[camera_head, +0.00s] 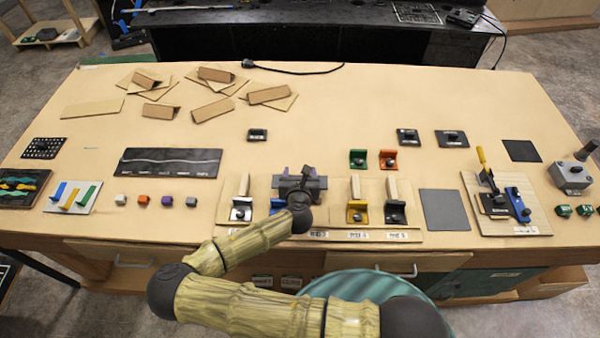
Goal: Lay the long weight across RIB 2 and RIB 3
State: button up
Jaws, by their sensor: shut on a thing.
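My gripper (302,184) is over the middle of a wooden board (333,231) that carries a row of upright wooden ribs in coloured brackets. It is shut on a dark grey piece that seems to be the long weight; its outline merges with the gripper, and whether it touches a rib cannot be told. Left of my gripper are a rib with a white bracket (241,209) and a blue bracket (277,206). Right of it are a rib with a yellow bracket (357,210) and one with a black bracket (396,210). Labels along the front edge are too small to read surely. My gripper and arm hide the middle of the row.
A grey pad (445,210) lies right of the board, and a clamp fixture with a yellow handle (484,163) beyond it. Green and red brackets (358,158) stand behind the row. Small coloured cubes (167,201) lie to the left. Free table lies behind the board.

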jog(key=shift+f, duration=0.2)
jog(key=shift+a, duration=0.1)
jog(key=o, duration=1.3)
jog(key=shift+w, duration=0.1)
jog(key=shift+r+p, duration=0.3)
jog(key=shift+r, duration=0.15)
jog(key=p+v, duration=0.2)
jog(key=v, duration=1)
jog(key=shift+r, duration=0.1)
